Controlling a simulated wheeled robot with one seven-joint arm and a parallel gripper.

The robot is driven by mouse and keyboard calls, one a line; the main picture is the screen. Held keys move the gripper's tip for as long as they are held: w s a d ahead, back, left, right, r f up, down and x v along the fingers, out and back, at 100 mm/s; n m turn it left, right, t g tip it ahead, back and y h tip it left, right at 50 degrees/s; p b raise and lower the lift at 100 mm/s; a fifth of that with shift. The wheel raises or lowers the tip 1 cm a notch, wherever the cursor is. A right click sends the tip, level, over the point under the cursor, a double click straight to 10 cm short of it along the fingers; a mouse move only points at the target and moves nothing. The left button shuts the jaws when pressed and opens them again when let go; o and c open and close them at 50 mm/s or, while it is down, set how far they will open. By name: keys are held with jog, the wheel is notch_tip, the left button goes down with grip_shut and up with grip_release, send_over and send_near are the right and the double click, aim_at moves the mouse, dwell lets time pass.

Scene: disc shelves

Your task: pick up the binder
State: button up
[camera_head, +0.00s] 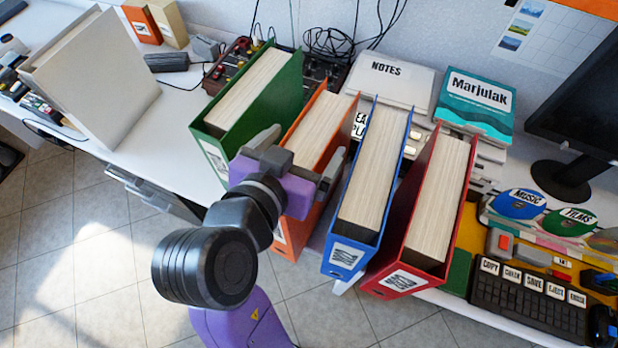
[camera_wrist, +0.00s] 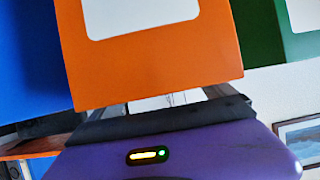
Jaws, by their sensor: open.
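Several binders stand upright in a row in the head view: a green binder (camera_head: 258,95), an orange binder (camera_head: 320,122), a blue binder (camera_head: 372,170) and a red binder (camera_head: 437,190). My gripper (camera_head: 301,150) is open at the near end of the orange binder, with one finger on each side of it. My wrist hides part of its spine. In the wrist view the orange binder's spine (camera_wrist: 150,70) with a white label fills the middle, in front of my gripper (camera_wrist: 168,102). The blue binder (camera_wrist: 30,60) is at left and the green binder (camera_wrist: 258,40) at right.
A pale binder (camera_head: 92,80) stands apart at far left. Gaps between the row's binders are narrow. Behind them are a NOTES box (camera_head: 390,80), a Marjulak box (camera_head: 476,105) and cables. A keyboard (camera_head: 530,300) and discs lie at right; a monitor (camera_head: 580,110) stands behind.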

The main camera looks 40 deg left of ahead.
jog(key=c, duration=2)
jog(key=shift+r, duration=0.1)
grip_shut()
jog(key=shift+r, duration=0.1)
